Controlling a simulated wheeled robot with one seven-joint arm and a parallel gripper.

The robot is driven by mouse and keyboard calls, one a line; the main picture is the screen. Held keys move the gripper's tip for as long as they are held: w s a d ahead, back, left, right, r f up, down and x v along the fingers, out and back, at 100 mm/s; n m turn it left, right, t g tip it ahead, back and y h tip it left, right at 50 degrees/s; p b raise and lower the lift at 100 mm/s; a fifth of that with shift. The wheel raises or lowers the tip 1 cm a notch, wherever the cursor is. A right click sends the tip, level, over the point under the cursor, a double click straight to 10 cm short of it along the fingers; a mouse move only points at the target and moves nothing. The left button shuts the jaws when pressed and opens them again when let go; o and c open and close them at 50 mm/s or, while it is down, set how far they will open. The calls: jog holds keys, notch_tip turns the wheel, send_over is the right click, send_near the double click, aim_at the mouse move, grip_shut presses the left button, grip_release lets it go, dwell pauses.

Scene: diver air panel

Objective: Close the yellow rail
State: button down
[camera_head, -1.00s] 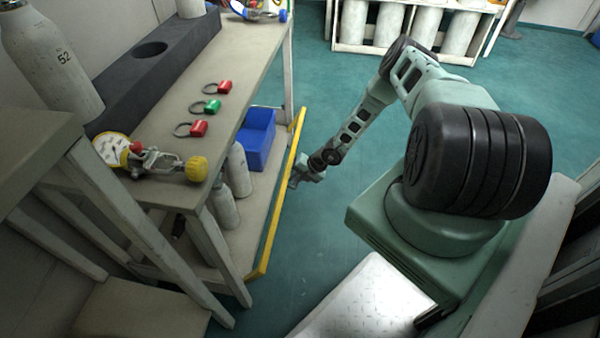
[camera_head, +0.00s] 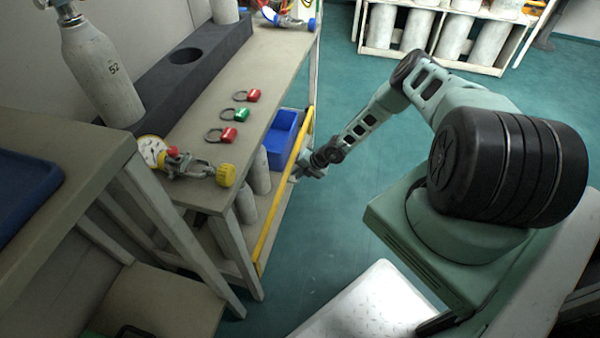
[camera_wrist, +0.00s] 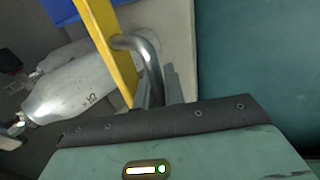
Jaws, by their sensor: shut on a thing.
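The yellow rail (camera_head: 272,222) is a long bar along the open front of the bench's lower shelf. In the head view it passes in front of the blue bin's right side. In the wrist view the yellow rail (camera_wrist: 108,45) has a bent metal handle (camera_wrist: 150,58). My gripper (camera_head: 297,175) is at the rail's outer side, about midway along it. In the wrist view my gripper (camera_wrist: 160,92) is shut on this handle; the fingertips are partly hidden behind the wrist housing.
Grey cylinders (camera_wrist: 75,90) and a blue bin (camera_head: 282,135) stand on the lower shelf behind the rail. The bench top (camera_head: 262,75) holds red and green padlocks (camera_head: 237,115) and a gauge with a yellow knob (camera_head: 226,175).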

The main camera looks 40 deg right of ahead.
jog(key=shift+s+f, duration=0.1)
jog(key=shift+f, duration=0.05)
jog(key=c, duration=1.8)
grip_release()
jog(key=p+v, duration=0.5)
jog(key=v, duration=1.2)
jog(key=shift+d+p, duration=0.15)
jog(key=shift+p, duration=0.25)
